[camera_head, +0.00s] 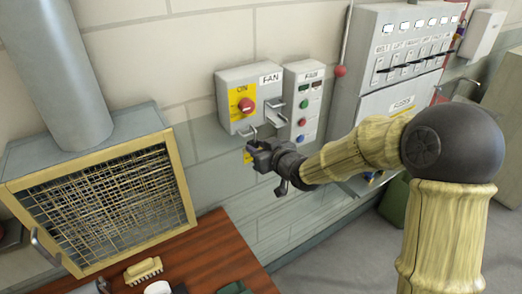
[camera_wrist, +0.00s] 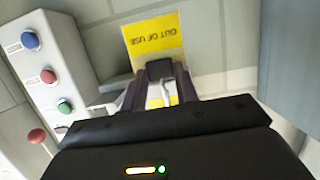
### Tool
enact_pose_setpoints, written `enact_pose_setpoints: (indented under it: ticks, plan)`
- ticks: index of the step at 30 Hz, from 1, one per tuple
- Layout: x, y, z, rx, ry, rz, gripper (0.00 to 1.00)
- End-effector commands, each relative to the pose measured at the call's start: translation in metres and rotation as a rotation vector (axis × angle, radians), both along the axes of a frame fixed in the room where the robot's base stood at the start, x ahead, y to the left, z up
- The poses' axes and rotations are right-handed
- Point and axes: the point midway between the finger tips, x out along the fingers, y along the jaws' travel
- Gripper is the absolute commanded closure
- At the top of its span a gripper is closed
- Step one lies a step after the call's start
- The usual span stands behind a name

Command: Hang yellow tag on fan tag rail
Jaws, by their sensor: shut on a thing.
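The yellow tag (camera_wrist: 154,36) reads "OUT OF USE", upside down in the wrist view, just beyond my fingertips. My gripper (camera_wrist: 160,80) is shut on it, with a dark block and a pale hook shape between the fingers. In the head view, my gripper (camera_head: 259,150) is below the grey FAN box (camera_head: 250,97), and a bit of the yellow tag (camera_head: 248,157) shows at its left. A small metal bracket (camera_head: 250,131), perhaps the fan tag rail, juts from the box's lower edge close above the gripper. I cannot tell whether the tag touches it.
A push-button panel (camera_head: 304,103) stands right of the FAN box, with another metal bracket (camera_head: 277,108) between them. A mesh-fronted hood (camera_head: 100,205) is at left, above a wooden bench (camera_head: 205,258) with a brush (camera_head: 143,270). A larger switch panel (camera_head: 405,60) is at upper right.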

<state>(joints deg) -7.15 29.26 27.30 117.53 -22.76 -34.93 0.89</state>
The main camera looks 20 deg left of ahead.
Motion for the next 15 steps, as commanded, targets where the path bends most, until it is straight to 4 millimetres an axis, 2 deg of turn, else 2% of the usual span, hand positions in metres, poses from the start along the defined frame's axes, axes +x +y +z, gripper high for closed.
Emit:
enact_pose_setpoints:
  ticks: [15]
  plan:
    - [0.01, 0.013, 0.0, 0.0, 0.0, 0.001, 1.0]
